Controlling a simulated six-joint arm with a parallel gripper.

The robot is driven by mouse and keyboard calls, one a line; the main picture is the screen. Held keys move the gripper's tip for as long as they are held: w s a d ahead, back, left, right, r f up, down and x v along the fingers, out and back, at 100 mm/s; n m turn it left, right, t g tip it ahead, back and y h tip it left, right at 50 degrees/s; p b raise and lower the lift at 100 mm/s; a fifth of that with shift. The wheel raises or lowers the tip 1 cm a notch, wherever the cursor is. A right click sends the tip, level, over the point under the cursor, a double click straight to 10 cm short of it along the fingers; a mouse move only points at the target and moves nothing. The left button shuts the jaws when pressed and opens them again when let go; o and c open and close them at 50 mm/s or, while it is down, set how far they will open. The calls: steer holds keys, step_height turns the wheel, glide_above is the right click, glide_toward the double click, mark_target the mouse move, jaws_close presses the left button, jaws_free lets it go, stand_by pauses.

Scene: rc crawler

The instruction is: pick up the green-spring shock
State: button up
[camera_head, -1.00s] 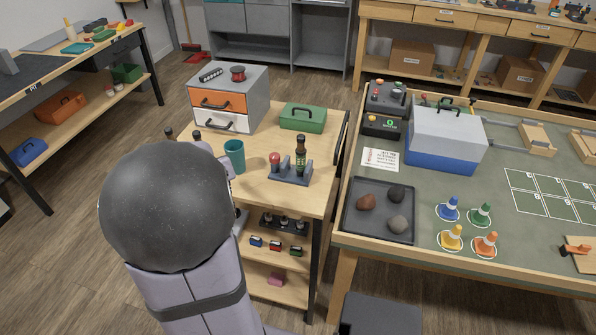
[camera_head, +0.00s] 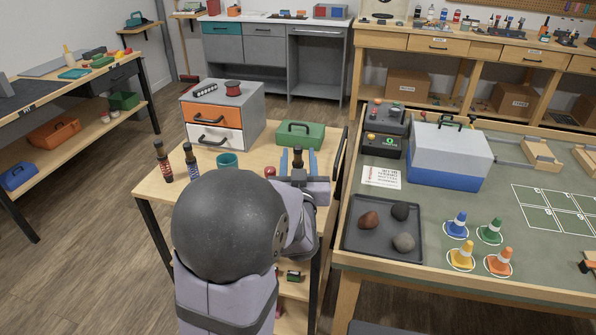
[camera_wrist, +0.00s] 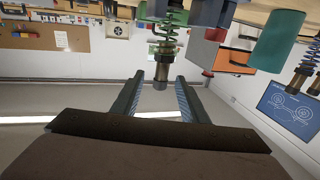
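The green-spring shock (camera_wrist: 172,32) shows inverted in the wrist view, with its dark bronze-coloured end between my fingertips. In the head view only its dark top (camera_head: 298,156) shows, behind my arm. My gripper (camera_wrist: 160,82) is open, with a finger on each side of that end and visible gaps. I cannot tell whether the fingers are level with it in depth. The shock's stand is mostly hidden by my arm in the head view.
A red-spring shock (camera_head: 163,165) and a blue-spring shock (camera_head: 192,165) stand at the left on the wooden cart. A teal cup (camera_head: 227,161), a drawer box (camera_head: 222,115) and a green toolbox (camera_head: 300,134) are close by. A red knob (camera_head: 270,171) shows beside my arm.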

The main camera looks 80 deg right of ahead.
steer(key=p+x, duration=0.1)
steer(key=x, duration=0.5)
steer(key=shift+d, duration=0.25)
steer(key=shift+w, duration=0.15)
jaws_close()
